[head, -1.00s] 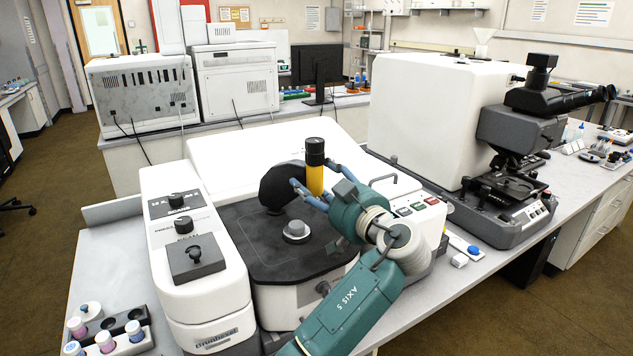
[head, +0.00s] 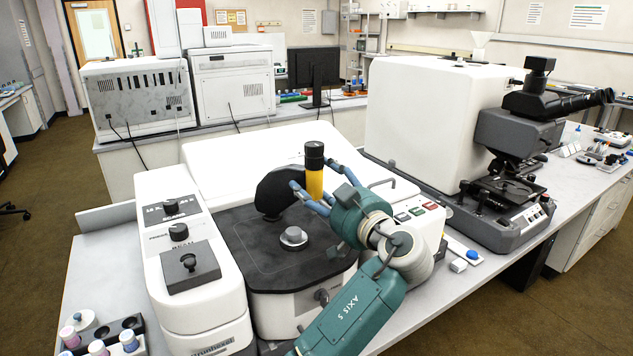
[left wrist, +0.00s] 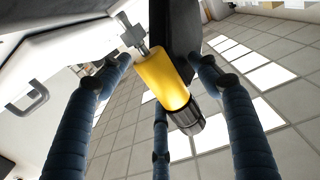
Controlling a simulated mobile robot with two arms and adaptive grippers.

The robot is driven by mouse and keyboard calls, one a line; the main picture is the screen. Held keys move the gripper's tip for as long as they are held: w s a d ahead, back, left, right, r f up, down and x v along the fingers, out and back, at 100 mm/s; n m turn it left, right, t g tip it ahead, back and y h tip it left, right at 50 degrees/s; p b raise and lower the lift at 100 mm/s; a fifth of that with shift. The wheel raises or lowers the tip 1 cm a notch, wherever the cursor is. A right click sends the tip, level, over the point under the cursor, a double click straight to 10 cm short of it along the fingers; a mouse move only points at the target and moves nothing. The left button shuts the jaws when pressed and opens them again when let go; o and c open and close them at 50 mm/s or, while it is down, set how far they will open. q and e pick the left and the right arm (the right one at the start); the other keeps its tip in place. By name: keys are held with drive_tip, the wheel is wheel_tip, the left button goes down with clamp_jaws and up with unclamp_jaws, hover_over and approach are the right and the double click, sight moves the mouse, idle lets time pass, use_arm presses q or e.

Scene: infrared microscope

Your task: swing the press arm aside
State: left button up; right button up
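The press arm (head: 275,193) is a black, rounded piece standing at the back of the instrument's black stage (head: 265,262). A yellow cylinder with a black knurled cap (head: 314,182) stands upright at its right end. In the left wrist view the yellow cylinder (left wrist: 165,80) lies between the fingers, with the black arm (left wrist: 180,40) behind it. My left gripper (head: 308,196) has its blue fingers spread around the cylinder. Gaps show beside the cylinder in the left wrist view, so the gripper (left wrist: 160,85) looks open. My right gripper is not in view.
A round grey metal piece (head: 293,237) sits on the stage, clear of the press arm. A white control housing with knobs (head: 180,232) stands left. A microscope (head: 515,150) stands on the bench at right. Small vials (head: 98,347) are at the bottom left.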

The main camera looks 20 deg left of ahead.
use_arm(q)
drive_tip(key=v, duration=0.7)
drive_tip(key=shift+d, duration=0.1)
drive_tip(key=shift+c, duration=0.5)
